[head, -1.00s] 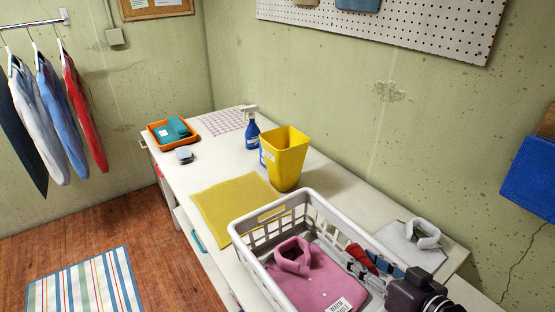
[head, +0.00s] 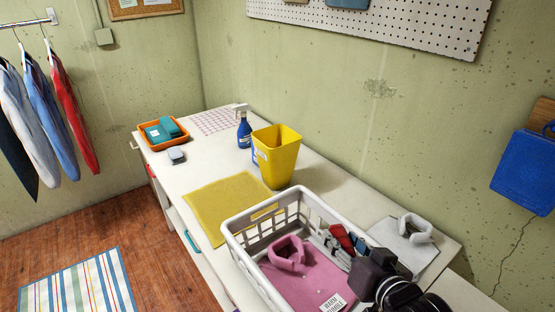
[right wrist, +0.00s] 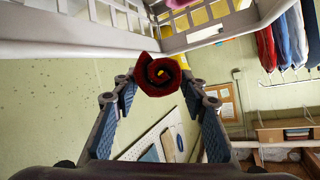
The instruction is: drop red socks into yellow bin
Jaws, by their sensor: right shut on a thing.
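My right gripper (head: 340,244) is shut on the rolled red socks (head: 342,236), over the right part of the white laundry basket (head: 238,247). In the right wrist view the red roll (right wrist: 158,74) sits between the two fingertips (right wrist: 158,86), with the basket wall (right wrist: 60,48) at the top of that upside-down view. The yellow bin (head: 276,160) stands upright on the counter behind the basket, to the left of the gripper. Its inside floor is hidden. My left gripper is not in view.
A pink folded shirt (head: 305,283) lies in the basket. A yellow mat (head: 222,205), blue spray bottle (head: 244,132) and orange tray (head: 148,144) are on the counter (head: 205,168). A grey folded shirt (head: 400,240) lies right of the basket. Free counter shows right of the bin.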

